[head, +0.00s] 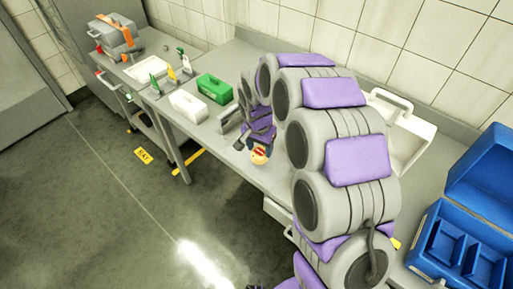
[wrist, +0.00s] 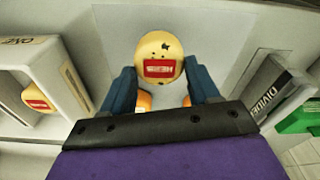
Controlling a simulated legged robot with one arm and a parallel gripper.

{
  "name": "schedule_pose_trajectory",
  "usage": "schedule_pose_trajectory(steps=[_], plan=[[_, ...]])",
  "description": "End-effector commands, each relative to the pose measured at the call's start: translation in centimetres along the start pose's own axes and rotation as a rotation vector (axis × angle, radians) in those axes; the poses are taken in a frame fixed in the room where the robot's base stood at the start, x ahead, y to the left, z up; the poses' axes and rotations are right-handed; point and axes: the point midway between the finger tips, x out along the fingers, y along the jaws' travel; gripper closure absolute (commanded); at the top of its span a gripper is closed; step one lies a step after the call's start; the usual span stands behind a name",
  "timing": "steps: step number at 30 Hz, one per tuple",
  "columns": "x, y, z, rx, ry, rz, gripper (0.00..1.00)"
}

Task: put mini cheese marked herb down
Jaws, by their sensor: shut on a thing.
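The mini cheese (wrist: 158,48) is a small yellow round with dark flecks and a red label, whose upside-down lettering looks like HERB. My gripper (wrist: 160,78) is shut on it, with one finger on each side. In the head view the cheese (head: 259,157) shows below my gripper (head: 258,146), over the counter near its front edge. A plain grey patch of surface lies behind the cheese in the wrist view. I cannot tell whether the cheese touches the surface.
A white container (wrist: 45,60) marked ONE, with another red-labelled cheese (wrist: 38,98) inside, stands left in the wrist view. A grey divider (wrist: 265,88) stands right. A green box (head: 214,88), white bin (head: 188,106) and blue case (head: 430,240) are on the counter.

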Motion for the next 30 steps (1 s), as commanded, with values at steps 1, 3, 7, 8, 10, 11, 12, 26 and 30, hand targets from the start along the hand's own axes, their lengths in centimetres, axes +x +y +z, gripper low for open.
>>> schedule_pose_trajectory(steps=[1, 3, 7, 8, 10, 11, 12, 26, 30], plan=[[0.3, -0.6, -0.5, 0.000, -0.001, 0.001, 0.91], [0.4, -1.2, -1.1, -0.001, 0.001, -0.002, 0.91], [0.5, -1.7, -1.8, 0.000, -0.001, -0.002, 0.91], [0.5, -1.7, -1.8, 0.000, -0.001, -0.001, 0.91], [0.5, -1.8, -2.0, 0.000, -0.002, -0.001, 0.91], [0.5, -1.9, -2.0, 0.001, -0.002, -0.001, 0.91], [0.5, -2.0, -2.1, 0.001, -0.002, -0.001, 0.91], [4.0, -2.4, -1.9, 0.000, 0.000, 0.001, 0.91], [4.0, -2.3, -1.9, 0.000, 0.000, 0.000, 0.31]])
